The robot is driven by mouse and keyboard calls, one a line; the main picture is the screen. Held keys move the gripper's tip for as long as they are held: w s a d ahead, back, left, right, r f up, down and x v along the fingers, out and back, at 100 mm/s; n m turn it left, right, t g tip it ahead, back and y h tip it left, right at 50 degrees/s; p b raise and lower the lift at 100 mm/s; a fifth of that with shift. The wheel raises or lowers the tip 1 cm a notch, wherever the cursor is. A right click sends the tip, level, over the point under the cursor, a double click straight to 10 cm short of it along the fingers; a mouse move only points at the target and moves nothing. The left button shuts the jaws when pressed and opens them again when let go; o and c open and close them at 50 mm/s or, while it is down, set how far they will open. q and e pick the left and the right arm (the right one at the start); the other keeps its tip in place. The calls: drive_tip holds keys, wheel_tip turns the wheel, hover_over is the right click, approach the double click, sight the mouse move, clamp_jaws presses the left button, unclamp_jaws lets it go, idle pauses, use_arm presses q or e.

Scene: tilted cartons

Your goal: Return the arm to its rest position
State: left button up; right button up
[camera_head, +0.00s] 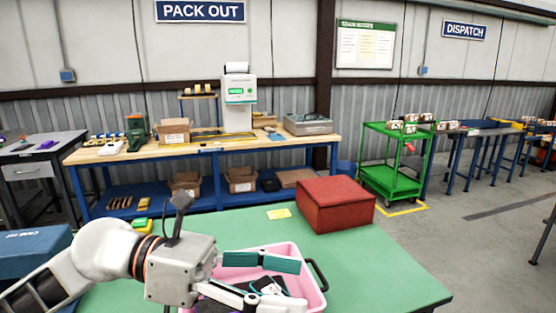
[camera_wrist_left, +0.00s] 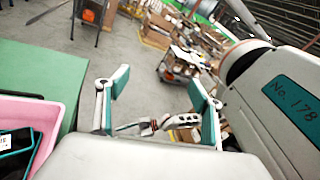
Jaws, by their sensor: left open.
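My left arm (camera_head: 105,250) comes in from the left in the head view, over the near edge of the green table (camera_head: 375,258). My left gripper (camera_head: 298,286) is above the pink tote (camera_head: 318,296), its two teal-padded fingers spread apart with nothing between them. In the left wrist view the same gripper (camera_wrist_left: 158,80) is open and empty, with the floor beyond it. The pink tote (camera_wrist_left: 62,95) is at the left edge there. Dark items with teal edges (camera_wrist_left: 14,143) lie inside it, partly hidden in the head view by the gripper.
A closed red box (camera_head: 335,203) stands on the green table beyond the tote. A blue box (camera_head: 35,255) is at the left edge. A yellow card (camera_head: 279,214) lies near the table's far edge. The table's right part is clear. A packing bench (camera_head: 235,146) stands behind.

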use_arm(q)
wheel_tip(320, 180, up, 6)
drive_tip(key=w+n+t+h, duration=0.1)
drive_tip(key=n+t+h, duration=0.1)
drive_tip(key=n+h, duration=0.25)
drive_tip(key=w+a+n+t+y, duration=0.5)
drive_tip(key=w+a+n+t, duration=0.55)
drive_tip(key=n+t, duration=0.85)
drive_tip(key=w+a+f+n+g+y, duration=0.2)
drive_tip(key=a+f+n+y, duration=1.55)
drive_tip(key=f, duration=0.25)
drive_tip(key=s+a+f+n+g+y, duration=0.2)
drive_tip(key=s+a+f+g, duration=0.3)
drive_tip(key=s+f, duration=0.5)
drive_tip(key=s+a+f+n+g+y, duration=0.1)
drive_tip(key=s+a+f+g, duration=0.35)
drive_tip(key=s+f, duration=0.55)
drive_tip(key=d+f+n+h+b, duration=0.1)
drive_tip(key=d+f+h+b, duration=0.1)
drive_tip(key=d+f, duration=0.3)
drive_tip(key=w+d+f+n+t+h+b, duration=0.1)
drive_tip(key=d+f, duration=0.5)
drive_tip(key=f, duration=0.6)
drive_tip(key=w+d+f+n+t+h+b, duration=0.1)
drive_tip(key=d+f+h+b, duration=0.3)
drive_tip(key=f, duration=0.4)
drive_tip(key=shift+d+f+b, duration=0.25)
drive_tip(key=shift+d+b, duration=0.35)
drive_tip(key=shift+d, duration=0.1)
